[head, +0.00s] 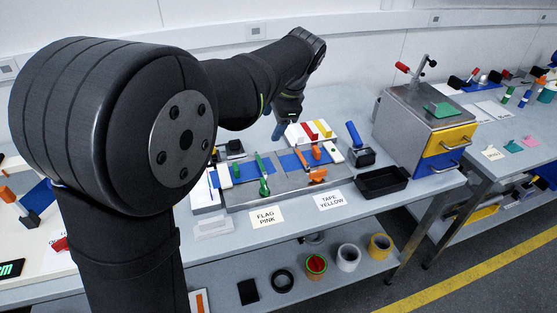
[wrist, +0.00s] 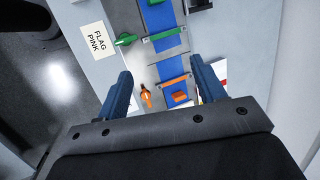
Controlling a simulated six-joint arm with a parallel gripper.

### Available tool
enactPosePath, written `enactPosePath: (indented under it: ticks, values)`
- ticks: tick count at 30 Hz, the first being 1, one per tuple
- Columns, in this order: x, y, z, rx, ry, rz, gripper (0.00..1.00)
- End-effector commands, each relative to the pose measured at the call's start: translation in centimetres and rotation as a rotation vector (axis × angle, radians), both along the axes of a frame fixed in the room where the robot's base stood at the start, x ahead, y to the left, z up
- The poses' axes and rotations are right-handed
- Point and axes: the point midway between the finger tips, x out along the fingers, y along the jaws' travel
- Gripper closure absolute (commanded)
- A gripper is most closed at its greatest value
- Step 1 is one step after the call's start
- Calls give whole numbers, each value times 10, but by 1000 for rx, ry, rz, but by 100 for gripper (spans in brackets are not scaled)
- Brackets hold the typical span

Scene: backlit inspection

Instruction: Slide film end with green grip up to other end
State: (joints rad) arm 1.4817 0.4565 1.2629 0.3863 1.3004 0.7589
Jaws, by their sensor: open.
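Blue film lies along a grey metal fixture (head: 290,184) on the bench, in a left stretch (head: 245,171) and a right stretch (head: 291,162). A green bar with a green lever (head: 264,187) crosses the left part; in the wrist view the green lever (wrist: 126,39) sits beside the film (wrist: 158,15). An orange bar (wrist: 172,82) crosses the other part, with an orange lever (head: 317,175) and a small orange block (wrist: 180,97) on the film.
A black tray (head: 381,181) stands right of the fixture, with a blue-handled device (head: 358,145) behind it. A grey cabinet (head: 425,125) with yellow and blue drawers stands farther right. Labels FLAG PINK (head: 267,216) and TAPE YELLOW (head: 331,201) lie in front. Tape rolls (head: 348,257) sit on the lower shelf.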

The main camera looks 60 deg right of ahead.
Motion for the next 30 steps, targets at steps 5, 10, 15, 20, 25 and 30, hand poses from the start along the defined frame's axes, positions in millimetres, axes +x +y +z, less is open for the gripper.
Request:
enactPosePath:
  ticks: [5,10,15,20,25,30]
  values:
    - [35,0,-11,51,83,16,42]
    - [88,3,-24,101,239,8,42]
    - [122,7,-31,109,351,-21,42]
    - [130,8,-37,109,385,-33,42]
    - [130,9,-61,110,385,-34,42]
    - [129,9,-98,112,384,-33,42]
